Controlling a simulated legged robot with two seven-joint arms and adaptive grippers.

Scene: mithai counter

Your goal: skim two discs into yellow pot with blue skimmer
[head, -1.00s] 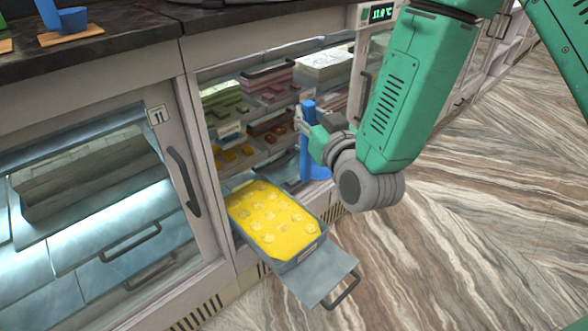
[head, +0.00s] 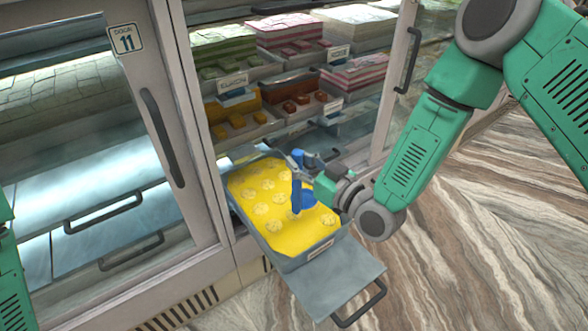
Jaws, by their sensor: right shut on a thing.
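A grey tray (head: 299,259) holds yellow liquid (head: 258,212) with several pale yellow discs (head: 274,226) in it. My right gripper (head: 312,172) is shut on the blue skimmer (head: 297,192) over the right part of the tray. The skimmer's handle stands roughly upright and its blue head is low, at or just above the liquid. I cannot tell whether the head touches the liquid or bears a disc. The gripper hides part of the skimmer. A green part of my left arm shows at the left edge, but its gripper is out of view. I see no yellow pot.
The tray sits on a pulled-out drawer (head: 335,283) with a black handle. Behind it, the open display cabinet holds shelves of sweets (head: 283,94). A closed glass door (head: 140,130) marked 11 stands at the left. Striped floor (head: 470,240) is clear at the right.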

